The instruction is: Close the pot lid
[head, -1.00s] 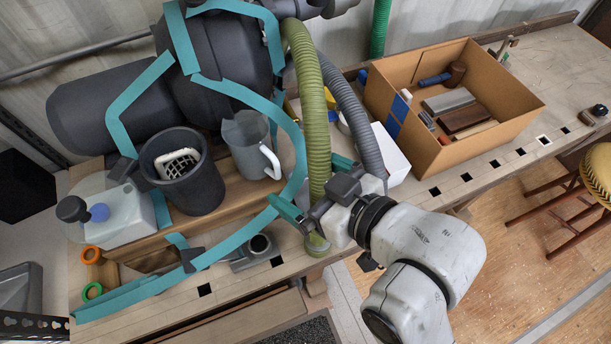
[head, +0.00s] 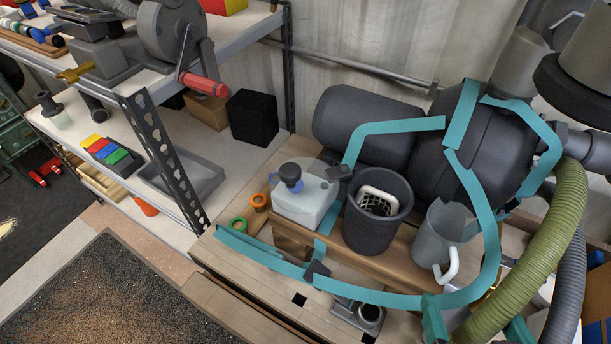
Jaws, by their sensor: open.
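A clear round lid (head: 322,172) with a dark knob (head: 290,174) shows at the left of the wooden bench. It lies over or against a pale box-like container (head: 305,205) with a blue spot near the knob. I cannot tell whether this container is the pot, or how the lid is seated. Beside it stands a dark open bin (head: 375,228) with a white slotted item inside.
A grey jug (head: 440,240) with a white handle stands between the bin and my gripper. Teal bands (head: 468,185) arch around these things. A green hose (head: 540,260) hangs at the right. A metal shelf (head: 150,130) fills the left, with open floor below it.

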